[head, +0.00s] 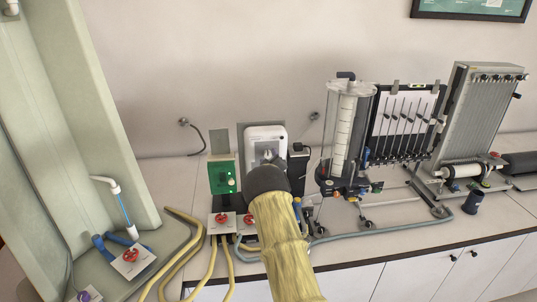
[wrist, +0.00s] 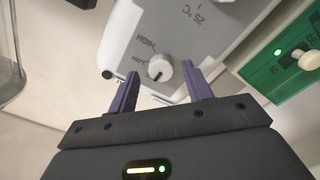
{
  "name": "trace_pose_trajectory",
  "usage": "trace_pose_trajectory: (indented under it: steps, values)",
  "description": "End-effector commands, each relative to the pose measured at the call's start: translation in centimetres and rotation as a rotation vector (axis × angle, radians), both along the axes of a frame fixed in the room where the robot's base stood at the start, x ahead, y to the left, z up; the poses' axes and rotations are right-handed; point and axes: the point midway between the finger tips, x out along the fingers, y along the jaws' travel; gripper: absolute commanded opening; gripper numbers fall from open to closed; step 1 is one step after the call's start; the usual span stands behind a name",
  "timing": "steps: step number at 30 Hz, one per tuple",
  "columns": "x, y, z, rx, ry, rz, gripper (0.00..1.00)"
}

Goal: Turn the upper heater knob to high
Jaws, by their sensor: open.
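The heater is a white box (head: 265,133) on the back of the bench in the head view, partly hidden by my arm. In the wrist view its pale front (wrist: 190,40) carries a round white knob (wrist: 160,71) beside the labels HIGH and LOW. A short dark mark on the knob points toward the bottom of the picture. Part of another dial edge and "25 °C" show at the top of that view. My gripper (wrist: 161,84) is open, its purple fingers on either side of the knob in the picture. I cannot tell whether they touch it.
A black device (head: 298,165) and a clear cylinder (head: 347,130) stand at right. Yellow hoses and red valve knobs (head: 221,217) lie in front.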

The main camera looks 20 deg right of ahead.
Motion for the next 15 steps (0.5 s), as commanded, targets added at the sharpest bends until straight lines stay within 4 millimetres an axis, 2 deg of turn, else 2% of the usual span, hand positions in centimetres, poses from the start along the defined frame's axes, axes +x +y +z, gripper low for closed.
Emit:
trace_pose_trajectory:
  steps: [6, 15]
  values:
    - [1.5, -0.4, 0.1, 0.000, -0.001, 0.001, 0.50]
    - [1.6, -0.5, -0.1, 0.000, 0.001, -0.001, 0.50]
